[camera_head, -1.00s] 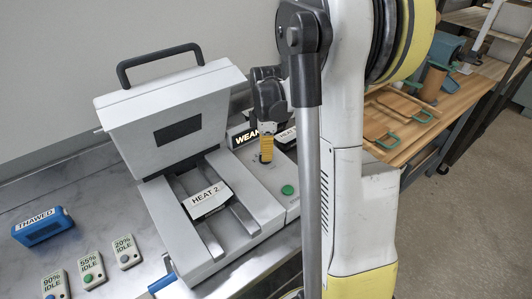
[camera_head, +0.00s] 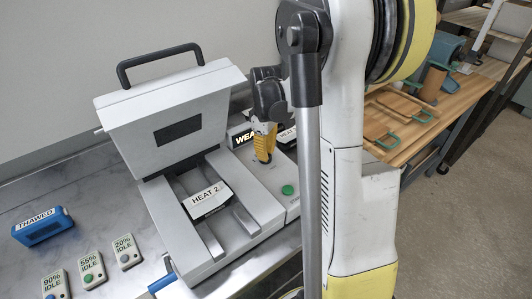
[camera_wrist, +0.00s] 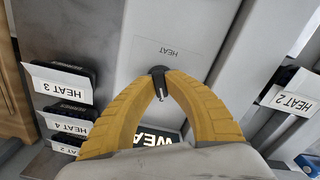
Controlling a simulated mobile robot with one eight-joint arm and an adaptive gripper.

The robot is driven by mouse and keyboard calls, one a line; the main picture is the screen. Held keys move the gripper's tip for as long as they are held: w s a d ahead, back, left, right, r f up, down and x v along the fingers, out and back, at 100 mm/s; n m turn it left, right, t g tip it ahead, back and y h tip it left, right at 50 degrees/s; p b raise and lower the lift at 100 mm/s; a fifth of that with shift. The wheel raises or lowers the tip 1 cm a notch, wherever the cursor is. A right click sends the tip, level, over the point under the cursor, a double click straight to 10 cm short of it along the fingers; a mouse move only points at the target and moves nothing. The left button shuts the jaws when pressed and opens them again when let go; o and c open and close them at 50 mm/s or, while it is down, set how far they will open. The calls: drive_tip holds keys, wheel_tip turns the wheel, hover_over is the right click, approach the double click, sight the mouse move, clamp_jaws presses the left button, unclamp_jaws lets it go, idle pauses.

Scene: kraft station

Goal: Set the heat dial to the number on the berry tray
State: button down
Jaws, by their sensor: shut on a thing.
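The heat dial (camera_wrist: 158,71) is a small black knob with a pale pointer line, on a light panel marked HEAT in the wrist view. My gripper (camera_wrist: 160,84) has its yellow fingertips shut on the dial. In the head view my gripper (camera_head: 264,157) points down at the panel beside the press, and its fingers hide the dial. The number the dial points to cannot be read. A dark block with a HEAT 2 label (camera_head: 208,199) lies in the open press.
Dark pieces labelled HEAT 3 (camera_wrist: 57,82) and HEAT 4 (camera_wrist: 69,123) sit beside the panel. A partly hidden sign starting WEA (camera_head: 243,137) stands behind my fingers. A green button (camera_head: 287,190) is near the panel's front. The grey press lid (camera_head: 175,110) stands raised.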

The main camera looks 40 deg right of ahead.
drive_tip(key=shift+m, duration=0.6)
drive_tip(key=c, duration=1.4)
unclamp_jaws()
wheel_tip(320, 180, up, 12)
drive_tip(key=shift+f, duration=0.1)
